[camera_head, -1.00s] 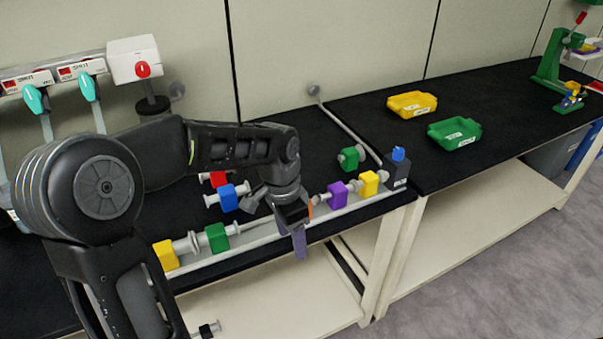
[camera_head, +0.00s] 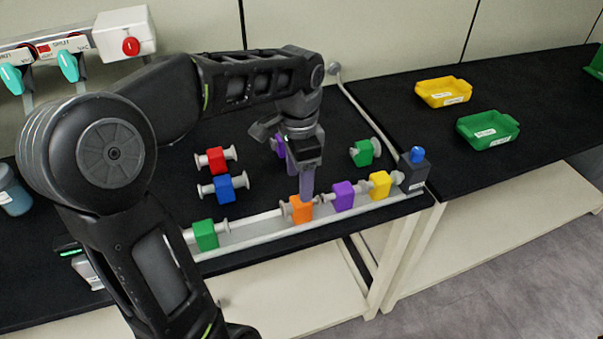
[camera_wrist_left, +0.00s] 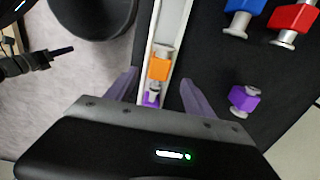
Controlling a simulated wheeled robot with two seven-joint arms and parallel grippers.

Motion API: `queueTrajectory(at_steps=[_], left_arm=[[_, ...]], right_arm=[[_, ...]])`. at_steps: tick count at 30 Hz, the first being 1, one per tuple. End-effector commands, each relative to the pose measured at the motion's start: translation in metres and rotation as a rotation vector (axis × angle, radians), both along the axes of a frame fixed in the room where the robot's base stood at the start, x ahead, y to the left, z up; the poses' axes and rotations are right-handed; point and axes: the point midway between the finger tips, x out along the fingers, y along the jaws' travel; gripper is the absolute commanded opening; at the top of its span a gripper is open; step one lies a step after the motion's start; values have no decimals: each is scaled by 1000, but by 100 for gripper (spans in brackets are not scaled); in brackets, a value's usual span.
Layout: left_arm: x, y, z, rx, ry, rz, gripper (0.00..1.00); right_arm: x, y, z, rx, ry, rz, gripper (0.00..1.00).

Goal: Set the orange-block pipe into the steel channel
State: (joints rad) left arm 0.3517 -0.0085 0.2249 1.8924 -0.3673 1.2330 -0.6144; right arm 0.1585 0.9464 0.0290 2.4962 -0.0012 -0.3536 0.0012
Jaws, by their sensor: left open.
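The orange-block pipe (camera_head: 300,209) lies in the steel channel (camera_head: 262,229), between the green-block pipe (camera_head: 205,235) and the purple-block pipe (camera_head: 343,196). In the left wrist view the orange block (camera_wrist_left: 159,67) sits between the channel walls, in line with a purple block (camera_wrist_left: 151,99). My left gripper (camera_head: 302,188) is above and just behind the orange block, fingers pointing down. Its spread fingers (camera_wrist_left: 160,88) stand either side of the channel, with nothing gripped.
A yellow-block pipe (camera_head: 380,186) and a dark block with a blue knob (camera_head: 414,171) are at the channel's right end. Red (camera_head: 215,160), blue (camera_head: 223,188), green (camera_head: 362,153) and purple (camera_wrist_left: 243,99) pipes lie behind the channel. Yellow (camera_head: 443,92) and green (camera_head: 488,130) trays are farther right.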

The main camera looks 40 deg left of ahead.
Motion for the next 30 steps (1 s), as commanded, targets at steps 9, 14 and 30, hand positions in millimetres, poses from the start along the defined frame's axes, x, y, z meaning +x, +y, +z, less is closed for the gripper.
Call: queueTrajectory(at_steps=[9, 14, 30], left_arm=[[-1, -1, -27, -2, 4, -1, 62], [-1, 0, -52, -2, 5, 0, 62], [0, 0, -78, -1, 1, 0, 62]], right_arm=[[0, 0, 2, 0, -1, 0, 36], [0, 0, 3, -1, 1, -1, 36], [0, 0, 4, -1, 1, -1, 36]])
